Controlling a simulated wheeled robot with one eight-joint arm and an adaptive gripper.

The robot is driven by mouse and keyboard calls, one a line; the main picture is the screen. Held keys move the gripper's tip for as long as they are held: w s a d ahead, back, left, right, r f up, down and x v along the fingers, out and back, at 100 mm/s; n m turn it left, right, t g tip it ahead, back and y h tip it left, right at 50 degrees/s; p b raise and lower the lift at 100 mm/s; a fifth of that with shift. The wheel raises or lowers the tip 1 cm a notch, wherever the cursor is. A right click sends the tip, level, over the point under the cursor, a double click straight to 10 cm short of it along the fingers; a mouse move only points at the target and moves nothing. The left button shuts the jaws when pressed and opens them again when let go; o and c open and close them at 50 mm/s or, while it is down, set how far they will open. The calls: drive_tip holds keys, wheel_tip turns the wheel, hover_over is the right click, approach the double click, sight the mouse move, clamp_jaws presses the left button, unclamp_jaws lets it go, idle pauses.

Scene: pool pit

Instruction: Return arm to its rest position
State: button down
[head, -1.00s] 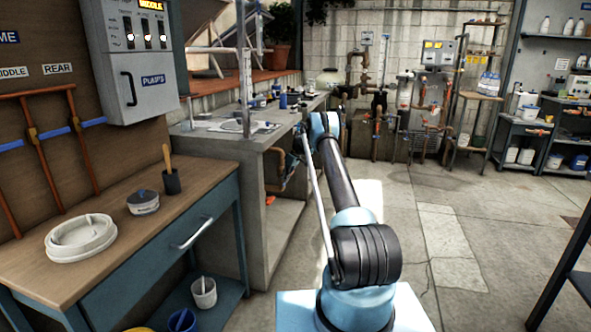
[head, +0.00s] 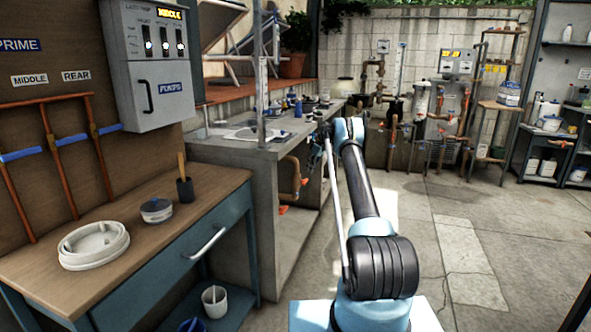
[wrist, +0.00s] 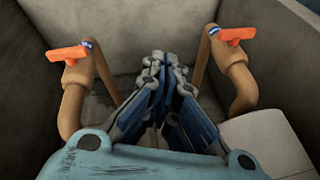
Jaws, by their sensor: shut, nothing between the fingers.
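My arm reaches forward from my base toward the open recess under the concrete counter (head: 262,190). In the wrist view my gripper (wrist: 166,62) is shut, with its fingers together and nothing between them. It points into the recess, between two brown pipes with orange valve handles, one at left (wrist: 67,54) and one at right (wrist: 237,34). The gripper looks apart from both pipes. In the head view my gripper (head: 314,152) is small and partly hidden by my wrist, close to the recess opening.
A wooden workbench (head: 215,185) with a white ring-shaped lid (head: 93,244) and a small tub (head: 156,210) stands at left. A grey control box (head: 155,90) hangs above it. Pipework (head: 445,125) lines the back wall. The floor (head: 420,215) at right is mostly clear.

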drive_tip(key=s+d+r+m+h, duration=0.1)
drive_tip(key=s+r, duration=0.6)
drive_tip(key=r, duration=0.3)
drive_tip(key=s+d+r+m, duration=0.1)
drive_tip(key=s+r+m, duration=0.1)
drive_tip(key=s+r, duration=0.65)
drive_tip(key=s+d+r+m, duration=0.1)
drive_tip(key=s+r, duration=0.3)
drive_tip(key=s, duration=0.3)
drive_tip(key=s+r+t+h, duration=0.1)
drive_tip(key=s+r, duration=0.3)
drive_tip(key=s, duration=0.3)
drive_tip(key=s+d+r+m, duration=0.1)
drive_tip(key=s+r, duration=0.3)
drive_tip(key=s, duration=0.3)
drive_tip(key=s+d+f+m+h, duration=0.1)
drive_tip(key=s+f, duration=0.1)
drive_tip(key=s, duration=1)
drive_tip(key=s+d+f+m, duration=0.1)
drive_tip(key=s+f+m, duration=0.1)
drive_tip(key=s, duration=1.1)
drive_tip(key=s+d+f+m, duration=0.1)
drive_tip(key=s+f, duration=0.7)
drive_tip(key=s, duration=0.2)
drive_tip(key=s+d+f+m+t+h, duration=0.1)
drive_tip(key=s+f, duration=0.6)
drive_tip(key=s, duration=0.3)
drive_tip(key=shift+s+d+f, duration=0.15)
drive_tip(key=shift+s+f, duration=0.2)
